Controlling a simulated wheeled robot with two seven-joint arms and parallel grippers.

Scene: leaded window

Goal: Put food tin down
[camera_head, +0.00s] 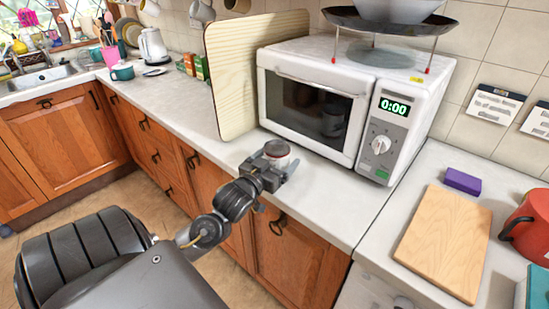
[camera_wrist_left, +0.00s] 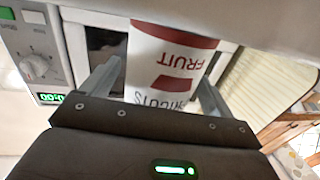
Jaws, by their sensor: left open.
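The food tin (camera_head: 277,149) is a small can with a white and red label. It stands upright at the front edge of the worktop, before the microwave. In the left wrist view the tin (camera_wrist_left: 172,62) appears upside down, its label reading FRUIT, with its base against the pale worktop. My left gripper (camera_head: 271,170) reaches it from the front, low on the counter. Its two fingers are on either side of the tin and open, with a visible gap at the left finger in the wrist view. My right gripper is not in view.
A white microwave (camera_head: 310,105) showing 0:00 stands close behind the tin. A large wooden board (camera_head: 236,75) leans at its left side. A cutting board (camera_head: 444,240), purple sponge (camera_head: 462,181) and red kettle-like item (camera_head: 530,225) are to the right.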

